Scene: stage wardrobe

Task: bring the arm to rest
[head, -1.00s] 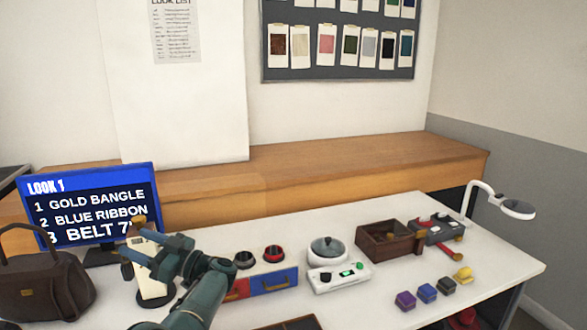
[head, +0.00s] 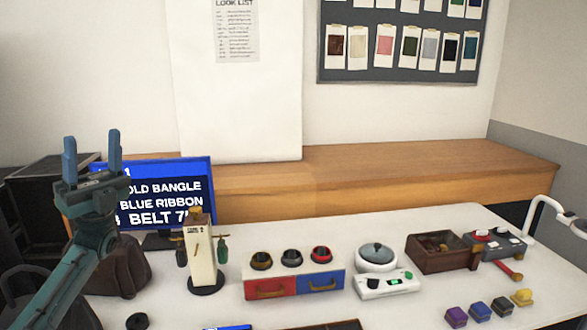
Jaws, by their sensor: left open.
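My left gripper (head: 91,157) is at the left of the head view, raised with its two blue fingers pointing up and spread apart. Nothing is between the fingers. Its arm comes in from the lower left, in front of the dark handbag (head: 122,265) and the left part of the screen (head: 185,200), and hides parts of both. The gripper appears clear of the white table (head: 330,225). My right gripper is not in view.
A cream stand with hanging green pieces (head: 201,255) stands right of the arm. Farther right are a red and blue drawer box (head: 293,284), a round-lidded device (head: 376,258), a wooden box (head: 443,252) and several small coloured blocks (head: 479,310). A wooden ledge (head: 400,175) runs behind.

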